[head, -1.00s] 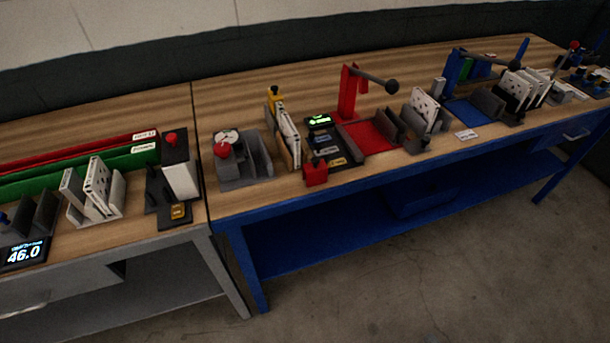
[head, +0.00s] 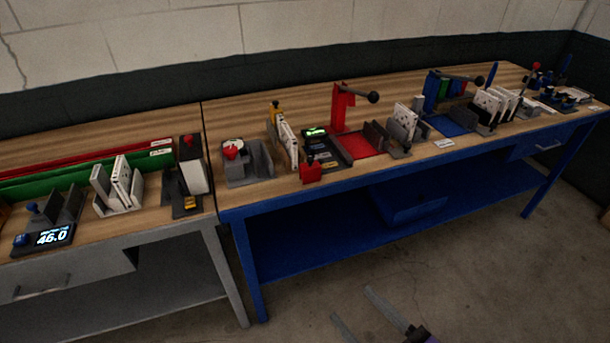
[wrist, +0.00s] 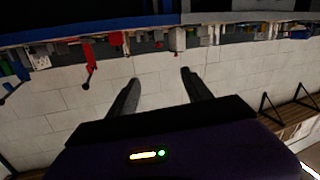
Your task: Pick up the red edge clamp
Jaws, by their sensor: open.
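A small red block (head: 311,171), which looks like the red edge clamp, sits at the front edge of the blue-framed bench in the head view, in front of a dark tray. I cannot clearly pick it out in the wrist view. My gripper (head: 352,302) shows at the bottom of the head view, below and to the right of the block, well apart from it. In the wrist view my gripper (wrist: 160,76) has its two fingers spread with nothing between them.
A red lever press (head: 341,105) stands behind and right of the block. A holder with white filters (head: 288,143) and a grey fixture with a red knob (head: 231,151) stand to the left. A grey-framed bench (head: 110,252) adjoins at left. The floor in front is clear.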

